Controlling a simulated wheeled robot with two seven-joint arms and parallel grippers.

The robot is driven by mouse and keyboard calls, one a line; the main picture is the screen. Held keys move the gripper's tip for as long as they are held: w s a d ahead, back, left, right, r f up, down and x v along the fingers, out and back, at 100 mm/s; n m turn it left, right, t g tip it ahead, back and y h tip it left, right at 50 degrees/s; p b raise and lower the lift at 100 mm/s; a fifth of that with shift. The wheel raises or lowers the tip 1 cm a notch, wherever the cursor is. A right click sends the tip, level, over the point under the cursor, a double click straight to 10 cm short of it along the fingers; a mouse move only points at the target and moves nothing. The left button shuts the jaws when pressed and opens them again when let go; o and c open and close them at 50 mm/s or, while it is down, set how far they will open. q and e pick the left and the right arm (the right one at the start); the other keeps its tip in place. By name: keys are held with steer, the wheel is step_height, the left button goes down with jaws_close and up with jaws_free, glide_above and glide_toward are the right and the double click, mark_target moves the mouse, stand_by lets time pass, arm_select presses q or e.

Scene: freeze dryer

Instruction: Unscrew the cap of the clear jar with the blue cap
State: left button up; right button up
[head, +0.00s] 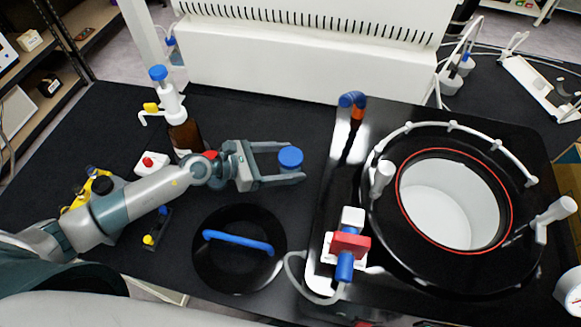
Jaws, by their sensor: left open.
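The blue cap (290,157) of the jar shows from above on the black bench, left of the freeze dryer. The clear jar body under it is hard to make out from this angle. My left gripper (292,163) reaches in from the left, with its two fingers apart and the cap between them near the fingertips. The near finger lies close to the cap's lower edge; I cannot tell whether it touches. The far finger is a little apart from the cap's upper left side. My right gripper does not show.
A black round lid (240,268) with a blue handle lies below my left arm. A brown dispenser bottle (185,135) stands behind the arm. The freeze dryer chamber (450,205) and a red-and-blue valve (350,245) stand at right. Bench space behind the cap is clear.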

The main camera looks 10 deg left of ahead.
mark_target(299, 161)
arm_select(q)
steer(key=p+x, duration=0.1)
steer(key=x, duration=0.2)
steer(key=shift+d+p, duration=0.4)
steer(key=shift+d, duration=0.05)
steer(key=shift+w+d+f, duration=0.3)
steer(key=shift+d, duration=0.2)
steer(key=shift+c, duration=0.6)
steer(key=c, duration=1.2)
steer(key=shift+r, duration=0.1)
step_height(299, 161, up, 28)
steer(key=b, duration=0.2)
